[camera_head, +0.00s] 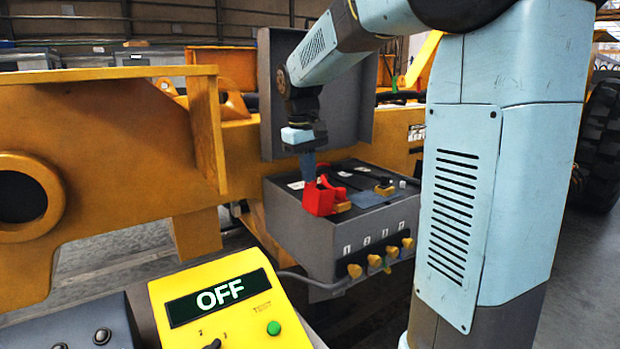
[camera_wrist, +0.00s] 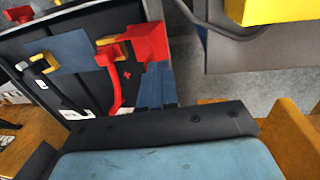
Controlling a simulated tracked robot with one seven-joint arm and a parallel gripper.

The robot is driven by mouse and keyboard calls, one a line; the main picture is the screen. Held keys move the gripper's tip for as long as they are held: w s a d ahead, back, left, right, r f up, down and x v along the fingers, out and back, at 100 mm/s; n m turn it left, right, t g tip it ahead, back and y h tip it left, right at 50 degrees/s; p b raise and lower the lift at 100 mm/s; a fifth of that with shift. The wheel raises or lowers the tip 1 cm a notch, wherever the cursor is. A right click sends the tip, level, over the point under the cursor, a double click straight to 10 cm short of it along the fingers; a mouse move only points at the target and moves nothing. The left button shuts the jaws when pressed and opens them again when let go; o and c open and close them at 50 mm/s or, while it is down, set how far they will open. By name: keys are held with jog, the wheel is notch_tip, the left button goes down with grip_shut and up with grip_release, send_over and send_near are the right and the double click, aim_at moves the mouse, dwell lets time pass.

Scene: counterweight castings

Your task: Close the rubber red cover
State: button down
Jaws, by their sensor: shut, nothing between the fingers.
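The red rubber cover (camera_head: 318,198) is at the near left corner of the battery top inside the open grey box (camera_head: 300,231). In the wrist view the red cover (camera_wrist: 148,42) stands beside a yellow terminal clamp (camera_wrist: 108,40) with a red cable (camera_wrist: 116,86). It appears flipped away from the clamp. My gripper (camera_head: 307,165) points down just above and behind the cover, its fingers together and empty. The fingertips (camera_wrist: 155,88) show beside the cover in the wrist view; I cannot tell whether they touch it.
The box's raised grey lid (camera_head: 272,95) stands behind my wrist. Another yellow clamp (camera_head: 384,188) with a black cable sits at the right of the battery. Yellow knobs (camera_head: 355,271) line the box front. A yellow panel reading OFF (camera_head: 225,305) stands in front.

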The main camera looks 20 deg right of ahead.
jog(key=d+y, duration=0.2)
jog(key=d, duration=0.1)
jog(key=w+d+g+y, duration=0.1)
jog(key=d+y, duration=0.1)
jog(key=w+d+r+g+y, duration=0.1)
jog(key=d+y, duration=0.1)
jog(key=d, duration=0.1)
jog(key=shift+w+d+y, duration=0.25)
jog(key=shift+d+y, duration=0.1)
jog(key=shift+y, duration=0.05)
jog(key=shift+w+d+f, duration=0.35)
jog(key=shift+d+f, duration=0.45)
jog(key=shift+d, duration=0.5)
jog(key=shift+w+d+f, duration=0.35)
jog(key=shift+d+f, duration=0.45)
jog(key=shift+d, duration=0.55)
jog(key=shift+w+d+f, duration=0.35)
jog(key=shift+d+f, duration=0.45)
jog(key=shift+d, duration=0.5)
jog(key=shift+d+f, duration=0.3)
jog(key=shift+f, duration=0.2)
jog(key=shift+a, duration=0.1)
